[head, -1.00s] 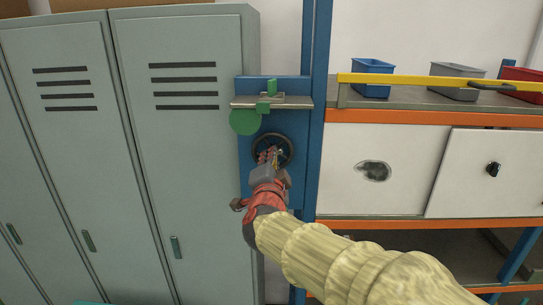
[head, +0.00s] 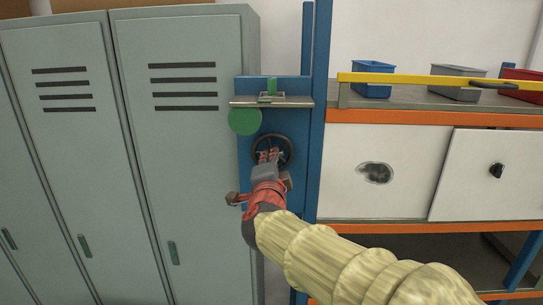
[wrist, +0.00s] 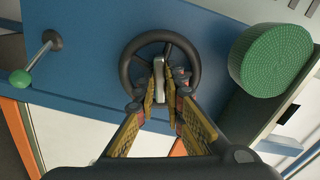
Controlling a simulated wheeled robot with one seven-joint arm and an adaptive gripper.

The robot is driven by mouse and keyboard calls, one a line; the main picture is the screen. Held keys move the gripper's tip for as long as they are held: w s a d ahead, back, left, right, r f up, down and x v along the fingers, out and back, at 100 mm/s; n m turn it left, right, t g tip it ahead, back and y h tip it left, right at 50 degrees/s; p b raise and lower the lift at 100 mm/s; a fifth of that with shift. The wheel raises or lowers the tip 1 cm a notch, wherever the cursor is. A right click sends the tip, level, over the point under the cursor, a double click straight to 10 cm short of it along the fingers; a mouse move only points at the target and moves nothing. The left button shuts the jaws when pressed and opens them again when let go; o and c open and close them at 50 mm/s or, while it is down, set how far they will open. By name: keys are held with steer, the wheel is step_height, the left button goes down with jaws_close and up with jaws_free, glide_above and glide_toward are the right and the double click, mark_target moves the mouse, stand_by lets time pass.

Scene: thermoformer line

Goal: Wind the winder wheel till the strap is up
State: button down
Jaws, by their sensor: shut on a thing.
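The winder wheel (head: 289,150) is a dark ring on a blue upright panel (head: 247,185). In the wrist view the wheel (wrist: 160,36) faces me, with a grey bar (wrist: 159,68) across its middle. My gripper (head: 268,156) reaches up to the wheel from below. In the wrist view my gripper (wrist: 162,90) has its two fingers closed in on the grey bar, inside the ring. The fingers hide the lower part of the wheel. A green strap-like piece (head: 272,86) stands at the metal ledge above. A green disc (head: 245,121) sits left of the wheel, below the ledge.
Grey lockers (head: 190,150) stand close on the left. A shelf rack with an orange beam (head: 430,118), bins and white sliding doors (head: 372,190) is on the right. In the wrist view a green-knobbed rod (wrist: 20,80) sticks out from the panel.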

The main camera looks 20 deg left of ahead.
steer(key=shift+m+b, duration=0.9)
steer(key=shift+m+b, duration=0.3)
steer(key=shift+b, duration=0.05)
steer(key=shift+f, duration=0.1)
steer(key=c, duration=1.8)
jaws_free()
